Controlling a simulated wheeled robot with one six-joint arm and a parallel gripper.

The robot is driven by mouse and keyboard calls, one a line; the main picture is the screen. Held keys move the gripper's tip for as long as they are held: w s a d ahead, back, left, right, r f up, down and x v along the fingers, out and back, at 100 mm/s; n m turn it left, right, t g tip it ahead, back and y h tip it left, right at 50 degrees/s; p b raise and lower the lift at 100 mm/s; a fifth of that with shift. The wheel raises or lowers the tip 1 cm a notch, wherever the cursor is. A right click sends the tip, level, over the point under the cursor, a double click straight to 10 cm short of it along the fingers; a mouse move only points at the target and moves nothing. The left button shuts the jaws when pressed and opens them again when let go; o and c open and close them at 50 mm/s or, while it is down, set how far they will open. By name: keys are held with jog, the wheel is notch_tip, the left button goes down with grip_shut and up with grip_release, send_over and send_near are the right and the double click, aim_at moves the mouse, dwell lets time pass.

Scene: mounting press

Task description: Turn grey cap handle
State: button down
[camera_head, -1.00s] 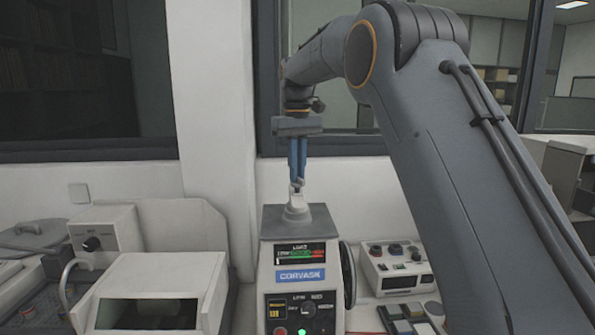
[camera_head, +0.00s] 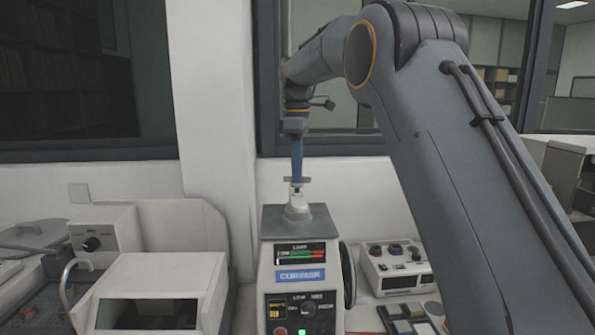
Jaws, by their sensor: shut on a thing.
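The mounting press (camera_head: 301,262) stands at the middle, with a display, a blue label and a dial on its front. On its flat top sits a pale grey cap (camera_head: 296,212) with a small crossbar handle (camera_head: 304,181) at its upper end. My gripper (camera_head: 297,180) points straight down from above, with its blue fingers shut on the handle. The fingers now appear edge-on, one in front of the other, so the far finger is hidden.
A white machine with a dark window (camera_head: 150,285) stands at the left, with a knob box (camera_head: 105,240) behind it. A small control box (camera_head: 397,268) is at the right. A wall and window frame lie close behind the press.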

jog(key=shift+r+n, duration=0.1)
jog(key=shift+n, duration=0.9)
jog(key=c, duration=1.8)
grip_release()
jog(key=shift+c, duration=0.2)
notch_tip(320, 180, up, 8)
jog(key=shift+f+b, duration=0.25)
jog(key=shift+b, duration=0.95)
jog(key=shift+r, duration=0.1)
